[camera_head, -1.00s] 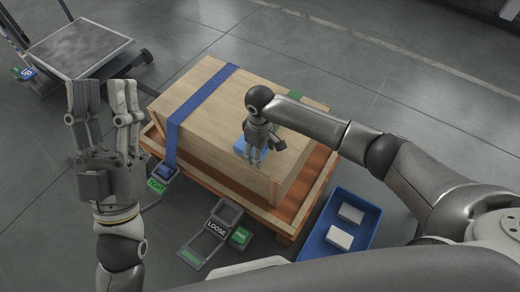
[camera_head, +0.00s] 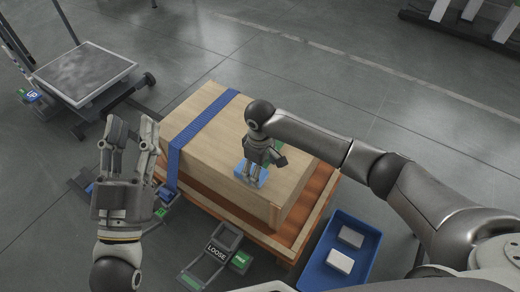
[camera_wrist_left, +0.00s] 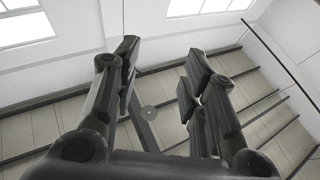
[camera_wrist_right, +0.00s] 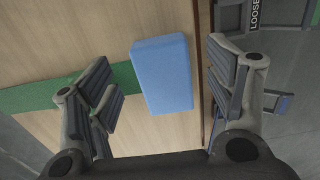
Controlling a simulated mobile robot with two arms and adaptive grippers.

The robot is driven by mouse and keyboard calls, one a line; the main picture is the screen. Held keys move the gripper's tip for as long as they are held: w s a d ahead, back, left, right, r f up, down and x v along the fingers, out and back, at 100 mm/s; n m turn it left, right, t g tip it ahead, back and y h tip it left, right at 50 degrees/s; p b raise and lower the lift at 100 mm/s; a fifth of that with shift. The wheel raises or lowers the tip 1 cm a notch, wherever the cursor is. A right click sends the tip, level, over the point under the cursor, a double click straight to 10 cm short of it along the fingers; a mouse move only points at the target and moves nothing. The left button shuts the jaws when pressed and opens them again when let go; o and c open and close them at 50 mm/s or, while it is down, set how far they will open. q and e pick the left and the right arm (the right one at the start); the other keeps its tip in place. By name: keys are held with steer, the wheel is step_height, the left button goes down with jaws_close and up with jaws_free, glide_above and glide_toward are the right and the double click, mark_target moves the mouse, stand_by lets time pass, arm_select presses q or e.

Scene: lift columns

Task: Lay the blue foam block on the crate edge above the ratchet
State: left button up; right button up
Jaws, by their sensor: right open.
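The blue foam block (camera_head: 251,172) lies flat on the wooden crate (camera_head: 285,178), close to its near edge. In the right wrist view the block (camera_wrist_right: 162,74) sits over the end of a green strap (camera_wrist_right: 35,97), beside the crate edge. My right gripper (camera_head: 256,178) is above the block and open, its fingers (camera_wrist_right: 160,95) apart on both sides with gaps to the block. The ratchet labelled LOOSE (camera_head: 217,250) lies on the floor below that edge.
A blue strap (camera_head: 200,125) crosses the crate's left part, with another ratchet (camera_head: 160,212) below it. The crate stands on an orange pallet (camera_head: 316,210). A blue bin (camera_head: 335,275) with two white blocks stands at right. A platform cart (camera_head: 85,72) is at the upper left.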

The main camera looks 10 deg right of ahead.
step_height(320, 180, up, 4)
steer(key=shift+f+p, duration=0.15)
steer(key=shift+p, duration=0.5)
steer(key=s+a+r+m+t+y+p, duration=0.1)
steer(key=s+a+r+t+y, duration=0.2)
steer(key=a, duration=0.3)
steer(key=s+a+r+t+y+p, duration=0.1)
steer(key=s+a+r+t+y, duration=0.15)
steer(key=a, duration=0.35)
arm_select(q)
step_height(320, 180, down, 13)
steer(key=a+g+y, duration=0.2)
steer(key=g+y, duration=0.1)
steer(key=g, duration=0.5)
arm_select(e)
steer(key=s+d+r+m+t+h, duration=0.1)
steer(key=d+r+t, duration=0.3)
steer(key=d, duration=0.4)
steer(key=s+d+r+m+t+h, duration=0.1)
steer(key=s+d+r+m+t, duration=0.2)
steer(key=d+r, duration=0.4)
steer(key=shift+s+d+m+t, duration=0.35)
steer(key=shift+d+m+t, duration=0.3)
steer(key=shift+t, duration=0.2)
steer(key=shift+a+h, duration=0.1)
steer(key=shift+h, duration=0.15)
